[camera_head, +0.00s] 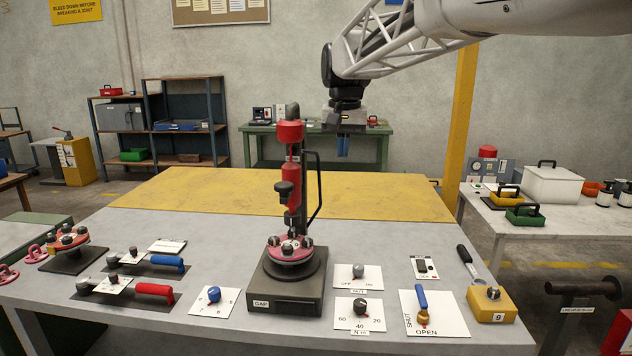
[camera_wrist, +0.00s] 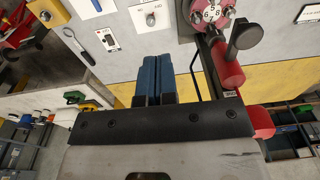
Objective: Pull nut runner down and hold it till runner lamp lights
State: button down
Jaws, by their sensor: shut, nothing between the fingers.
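The nut runner (camera_head: 293,188) is a red upright tool on a dark stand, with a black knob on its front and a dark bar handle at its right. In the wrist view the red runner (camera_wrist: 228,68) and the numbered flange (camera_wrist: 212,14) show at upper right. My gripper (camera_head: 343,153) is raised behind and right of the runner, apart from it. Its blue fingers (camera_wrist: 153,78) are together and empty. I cannot make out which part is the runner lamp.
Dial cards (camera_head: 359,312), a blue-handled valve card (camera_head: 425,312) and a yellow block (camera_head: 491,302) lie right of the stand. Red- and blue-handled tools (camera_head: 155,292) lie at left. The yellow strip (camera_head: 390,200) behind the stand is clear.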

send_over(291, 202)
jog(key=s, duration=0.4)
jog(key=shift+w+d+r+g, duration=0.15)
jog(key=shift+d+r+g, duration=0.1)
jog(key=shift+d+g, duration=0.15)
notch_tip(291, 202, down, 14)
dwell(0.6)
notch_tip(291, 202, down, 6)
jog(key=shift+r, duration=0.1)
dwell(0.5)
jog(key=shift+f, duration=0.45)
dwell(0.4)
notch_tip(291, 202, up, 16)
jog(key=shift+f, duration=0.2)
dwell(0.6)
